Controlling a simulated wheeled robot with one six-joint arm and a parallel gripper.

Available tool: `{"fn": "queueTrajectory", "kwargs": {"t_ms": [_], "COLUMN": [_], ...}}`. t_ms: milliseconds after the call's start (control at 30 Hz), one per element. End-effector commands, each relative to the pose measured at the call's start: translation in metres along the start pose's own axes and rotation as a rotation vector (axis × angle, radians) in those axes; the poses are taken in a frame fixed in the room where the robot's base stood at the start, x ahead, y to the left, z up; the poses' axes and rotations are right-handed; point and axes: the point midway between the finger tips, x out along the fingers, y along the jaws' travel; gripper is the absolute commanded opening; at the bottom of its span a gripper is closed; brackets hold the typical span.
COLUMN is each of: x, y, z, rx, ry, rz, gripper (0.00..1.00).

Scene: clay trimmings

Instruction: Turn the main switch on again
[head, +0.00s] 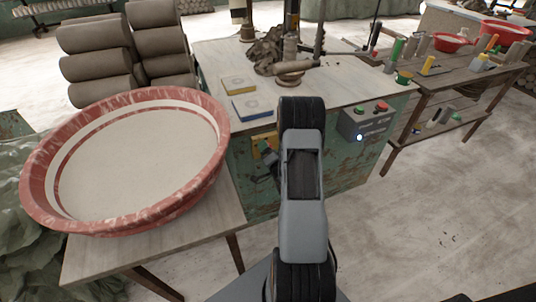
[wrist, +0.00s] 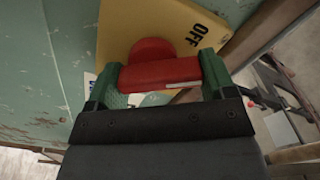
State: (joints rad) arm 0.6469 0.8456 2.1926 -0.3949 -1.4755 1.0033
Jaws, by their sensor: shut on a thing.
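The main switch has a red handle (wrist: 160,74) with a round red hub, on a yellow plate (wrist: 120,30) fixed to the green cabinet. Black lettering OFF shows on the plate, upper right of the handle in the wrist view. My gripper (wrist: 158,78) has its green fingertips at both ends of the handle bar and is shut on it.
A grey box (head: 366,121) with green and red buttons and a lit bluish lamp is on the cabinet's right. A large red-rimmed basin (head: 205,165) stands on a low table at left. A tool bench (head: 440,75) stands at right. Floor at lower right is clear.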

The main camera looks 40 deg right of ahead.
Motion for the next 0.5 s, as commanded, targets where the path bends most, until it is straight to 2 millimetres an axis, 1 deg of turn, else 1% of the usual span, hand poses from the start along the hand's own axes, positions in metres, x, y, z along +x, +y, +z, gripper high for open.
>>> {"fn": "queueTrajectory", "kwargs": {"t_ms": [200,500], "x": [0.0001,-0.0001], "y": [0.0028,0.0035], "z": [0.0000,-0.0013], "rx": [0.199,0.431], "ry": [0.000,-0.001], "rz": [-0.001,0.001], "gripper": [0.53,0.53]}}
